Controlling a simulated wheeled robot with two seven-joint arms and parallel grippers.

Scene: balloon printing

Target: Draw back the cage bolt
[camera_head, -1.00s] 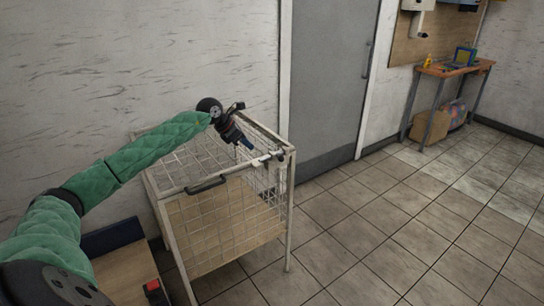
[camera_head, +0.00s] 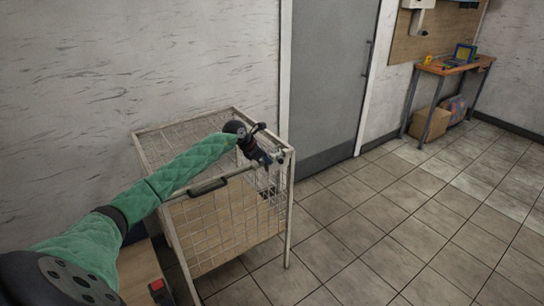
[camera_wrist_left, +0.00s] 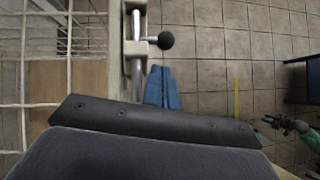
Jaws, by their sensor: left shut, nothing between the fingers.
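The wire cage (camera_head: 190,265) stands against the wall, with a black handle (camera_head: 208,187) on its top front edge. The cage bolt (camera_wrist_left: 136,62) is a metal rod in pale brackets on the frame, with a black ball knob (camera_wrist_left: 166,40) sticking out to the right. In the head view the bolt is at the cage's top right corner, mostly hidden by my gripper. My left gripper (camera_head: 266,163) is shut and empty; its blue fingertips (camera_wrist_left: 162,88) show right beside the rod, below the knob in the wrist view. My right gripper (camera_wrist_left: 287,124) shows small at the wrist view's right edge.
A grey door (camera_head: 335,80) stands behind the cage on the right. A wooden table (camera_head: 447,68) with a tablet is at the far right, with a cardboard box (camera_head: 430,124) beneath. A low wooden surface (camera_head: 140,275) lies left of the cage. The tiled floor to the right is clear.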

